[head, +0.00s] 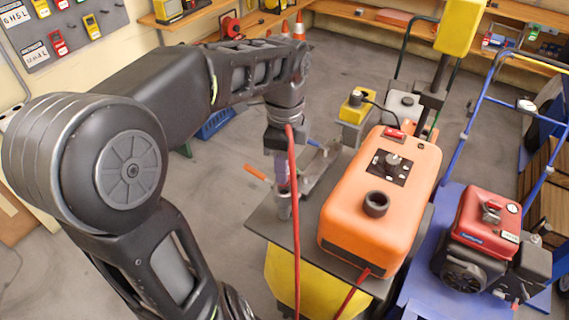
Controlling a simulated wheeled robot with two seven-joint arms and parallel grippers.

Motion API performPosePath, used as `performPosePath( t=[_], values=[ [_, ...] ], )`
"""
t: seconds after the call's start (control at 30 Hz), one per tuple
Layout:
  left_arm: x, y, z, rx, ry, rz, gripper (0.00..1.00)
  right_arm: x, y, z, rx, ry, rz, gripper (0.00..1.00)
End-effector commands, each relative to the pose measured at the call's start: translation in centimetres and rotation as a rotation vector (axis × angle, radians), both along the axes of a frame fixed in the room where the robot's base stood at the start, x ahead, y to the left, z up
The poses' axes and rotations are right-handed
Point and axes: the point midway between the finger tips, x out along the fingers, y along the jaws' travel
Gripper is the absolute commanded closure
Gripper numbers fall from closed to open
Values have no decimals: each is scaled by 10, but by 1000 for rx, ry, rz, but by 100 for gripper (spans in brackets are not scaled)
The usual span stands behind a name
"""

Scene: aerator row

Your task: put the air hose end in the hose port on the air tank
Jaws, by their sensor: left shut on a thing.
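My left gripper (283,180) points down over the left part of a dark plate and is shut on the air hose end, which is mostly hidden by the fingers. The red air hose (295,235) hangs beside the gripper and runs down past the plate's front edge. A short grey cylinder (284,207) stands directly below the gripper; I cannot tell whether the hose end touches it or is inside it. The orange tank-like housing (340,215) is to the right, with a dark round open collar (376,204) on top. My right gripper is not in view.
A knob panel (388,168) and a yellow-capped part (355,107) are behind the collar. An orange handle (256,174) sticks out left of the gripper. A red engine (485,222) on a blue cart stands at right.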

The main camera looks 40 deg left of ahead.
Motion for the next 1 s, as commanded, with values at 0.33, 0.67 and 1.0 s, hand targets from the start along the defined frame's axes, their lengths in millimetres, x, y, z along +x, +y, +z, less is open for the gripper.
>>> performPosePath(
  t=[0.33, 0.67, 1.0],
  values=[
    [0, 0, -10, -1, 0, 0, 100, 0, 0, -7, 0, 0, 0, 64],
    [0, 0, -18, -1, 0, 0, 100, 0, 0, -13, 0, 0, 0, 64],
    [0, 0, -27, 0, -1, 0, 100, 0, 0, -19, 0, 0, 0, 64]
  ],
)
